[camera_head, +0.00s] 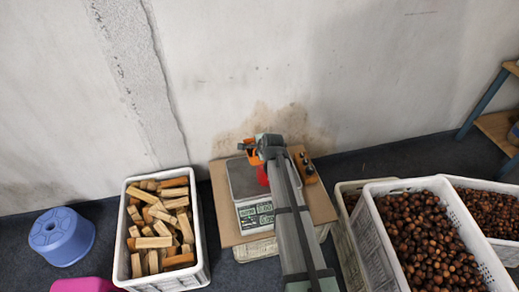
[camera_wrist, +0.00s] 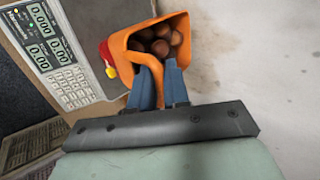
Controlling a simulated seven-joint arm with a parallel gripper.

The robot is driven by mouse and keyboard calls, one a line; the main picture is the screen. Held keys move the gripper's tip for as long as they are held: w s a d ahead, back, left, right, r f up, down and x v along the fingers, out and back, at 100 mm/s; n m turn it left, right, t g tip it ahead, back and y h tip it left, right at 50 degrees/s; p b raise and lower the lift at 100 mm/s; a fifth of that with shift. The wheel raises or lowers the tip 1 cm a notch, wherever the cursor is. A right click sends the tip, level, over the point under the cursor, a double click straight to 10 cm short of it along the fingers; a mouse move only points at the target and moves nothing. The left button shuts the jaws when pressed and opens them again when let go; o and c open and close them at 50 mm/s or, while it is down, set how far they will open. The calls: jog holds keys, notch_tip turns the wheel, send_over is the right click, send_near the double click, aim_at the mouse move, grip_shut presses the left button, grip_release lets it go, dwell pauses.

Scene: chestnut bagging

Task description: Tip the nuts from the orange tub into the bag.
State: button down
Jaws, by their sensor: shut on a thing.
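The orange tub (camera_wrist: 122,45) is in my gripper (camera_wrist: 160,88), whose blue fingers are shut on its handle or near wall; I cannot tell which. Several brown nuts (camera_wrist: 160,40) are in the tub. In the head view, my gripper (camera_head: 252,148) is above the scale at the wall side, and part of the orange tub (camera_head: 247,147) shows beside it. A red thing, probably the bag (camera_head: 262,175), is on the scale, partly hidden by my arm. Its red edge (camera_wrist: 104,52) shows behind the tub in the wrist view, with a yellow bit beside it. The bag's mouth is hidden.
The scale (camera_head: 242,180) with lit digits stands on a wooden board (camera_head: 318,205). An orange item with dark knobs (camera_head: 306,167) is at its right. A crate of wood blocks (camera_head: 203,235) is left; crates of nuts (camera_head: 372,225) are right. The wall is close behind.

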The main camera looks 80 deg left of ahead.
jog(key=w+f+m+g, duration=0.1)
jog(key=g, duration=0.1)
jog(key=w+f+m+g, duration=0.1)
jog(key=f+g, duration=0.1)
jog(key=shift+w+a+g, duration=0.1)
jog(key=shift+w+g, duration=0.25)
jog(key=shift+g, duration=0.05)
jog(key=w+f+m+g+y, duration=0.5)
jog(key=w+f+m+g, duration=0.2)
jog(key=g, duration=0.3)
jog(key=shift+m+g, duration=0.3)
jog(key=shift+m, duration=0.5)
jog(key=shift+s, duration=0.1)
dwell(0.7)
